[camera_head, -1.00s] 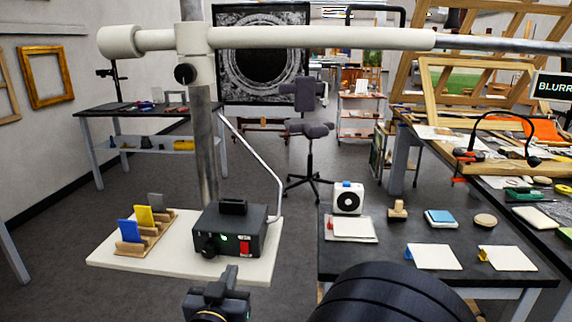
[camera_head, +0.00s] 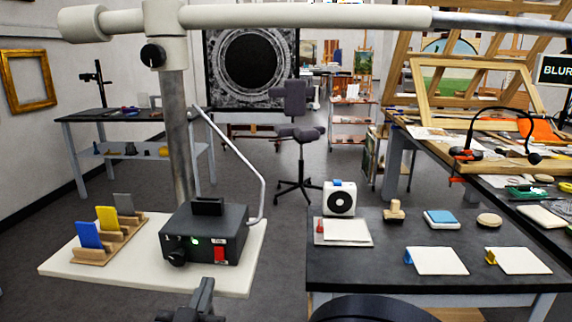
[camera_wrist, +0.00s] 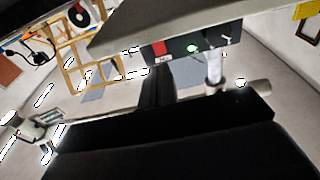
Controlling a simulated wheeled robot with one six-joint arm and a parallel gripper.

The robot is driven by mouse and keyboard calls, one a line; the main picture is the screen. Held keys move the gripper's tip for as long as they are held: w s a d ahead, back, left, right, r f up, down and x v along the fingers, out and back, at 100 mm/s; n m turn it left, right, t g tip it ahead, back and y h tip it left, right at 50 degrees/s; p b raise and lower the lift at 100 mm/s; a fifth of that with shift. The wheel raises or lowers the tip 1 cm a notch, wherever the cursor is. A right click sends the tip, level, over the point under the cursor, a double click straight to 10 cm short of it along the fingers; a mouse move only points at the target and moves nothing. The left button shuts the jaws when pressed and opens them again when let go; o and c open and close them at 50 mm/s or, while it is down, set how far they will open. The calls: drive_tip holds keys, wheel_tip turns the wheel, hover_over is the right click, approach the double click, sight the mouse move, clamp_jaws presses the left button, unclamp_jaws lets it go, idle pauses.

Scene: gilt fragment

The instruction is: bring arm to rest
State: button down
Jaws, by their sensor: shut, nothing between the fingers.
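My gripper (camera_head: 203,294) shows at the bottom edge of the head view, in front of the black control box and its pale base board. Only its dark upper part shows there; the rest is cut off. In the wrist view my gripper (camera_wrist: 158,88) shows as dark fingers close together, with nothing seen between them. A dark rounded part of my arm (camera_head: 372,309) shows at the bottom edge of the head view. The wrist view is tilted and looks upside down, with the control box (camera_wrist: 185,48) beyond the fingers.
The black control box (camera_head: 205,232) stands on a pale board (camera_head: 60,263) beside a wooden rack (camera_head: 112,246) of coloured cards. Its post (camera_head: 177,130) carries a long white boom (camera_head: 300,16). At right, a dark table (camera_head: 385,262) holds white cards, a stamp and a round-faced white device (camera_head: 340,199).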

drive_tip(key=shift+s+a, duration=0.15)
drive_tip(key=shift+s, duration=1.1)
